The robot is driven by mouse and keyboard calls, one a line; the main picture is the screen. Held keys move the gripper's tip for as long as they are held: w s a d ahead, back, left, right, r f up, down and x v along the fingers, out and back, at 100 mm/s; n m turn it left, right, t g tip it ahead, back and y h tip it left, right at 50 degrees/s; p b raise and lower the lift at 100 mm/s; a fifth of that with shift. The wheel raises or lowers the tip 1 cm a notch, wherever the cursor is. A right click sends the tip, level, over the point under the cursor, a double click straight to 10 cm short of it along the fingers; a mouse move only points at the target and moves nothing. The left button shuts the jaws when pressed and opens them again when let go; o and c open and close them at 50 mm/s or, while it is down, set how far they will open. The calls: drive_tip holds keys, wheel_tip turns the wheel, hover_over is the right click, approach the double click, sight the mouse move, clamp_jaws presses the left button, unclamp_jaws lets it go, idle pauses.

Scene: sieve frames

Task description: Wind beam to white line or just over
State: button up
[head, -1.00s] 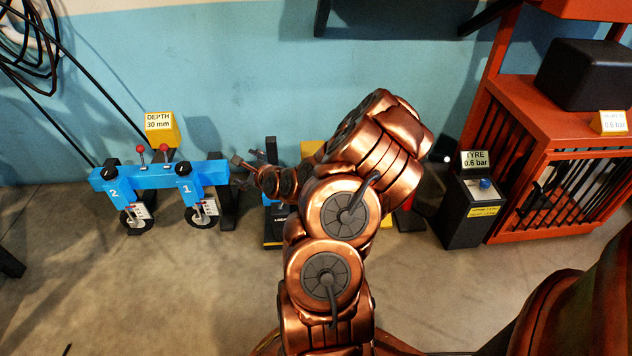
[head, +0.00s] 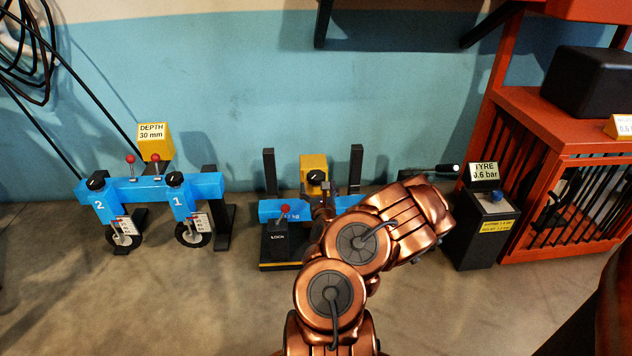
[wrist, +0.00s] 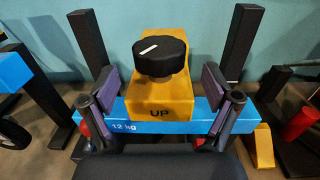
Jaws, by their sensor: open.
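A blue beam marked 12 kg (wrist: 118,127) lies level between two dark posts in the wrist view; it also shows in the head view (head: 268,209), partly behind my arm. A yellow box marked UP (wrist: 160,107) stands at the middle of the beam, topped by a round black knob (wrist: 160,60) with a short white mark. The box and knob also show in the head view (head: 314,166). My gripper (wrist: 160,88) is open, its purple-padded fingers apart on either side of the yellow box, the knob beyond them. I cannot make out a white line on the posts.
A LOCK pedestal with a red-knobbed lever (head: 284,211) stands before the beam. At left is another blue beam with two wheels (head: 150,189) and a DEPTH 30 mm sign (head: 152,131). At right are a TYRE box (head: 487,225) and an orange cage (head: 560,200).

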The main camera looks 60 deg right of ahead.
sight(316, 177)
drive_tip(key=b+x, duration=0.1)
drive_tip(key=x, duration=0.2)
drive_tip(key=shift+a+f, duration=0.1)
drive_tip(key=shift+f, duration=0.05)
drive_tip(key=shift+b+x, duration=0.45)
drive_tip(key=shift+x, duration=0.7)
drive_tip(key=c, duration=1.2)
